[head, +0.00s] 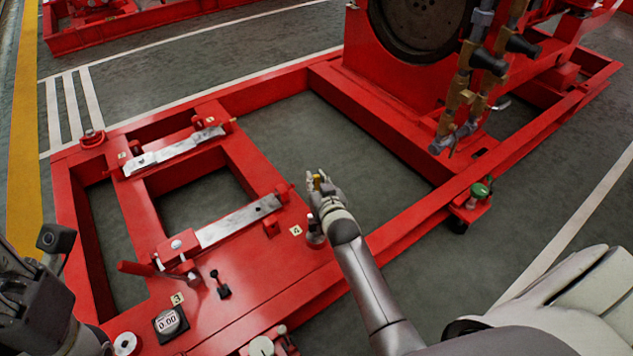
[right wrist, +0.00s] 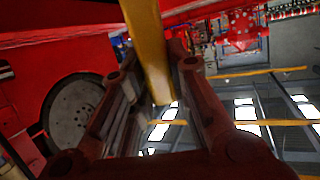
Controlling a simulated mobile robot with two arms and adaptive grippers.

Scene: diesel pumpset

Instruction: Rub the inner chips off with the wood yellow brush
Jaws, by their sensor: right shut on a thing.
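My right gripper (head: 318,187) is shut on a yellow wooden brush and holds it above the red frame. In the right wrist view the brush (right wrist: 148,50) shows as a yellow shaft between the fingers; its bristles cannot be made out. Two pale metal strips lie on the red frame's rails: the far strip (head: 175,150) and the near strip (head: 240,221). Both have light and dark patches, but I cannot tell chips from surface marks. The gripper is to the right of the near strip, apart from it. My left arm shows at the lower left; its fingertips cannot be made out.
The red frame (head: 330,283) has open gaps onto the grey floor. A red lever (head: 135,268), a round gauge (head: 168,321) and small knobs stand at its near left.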

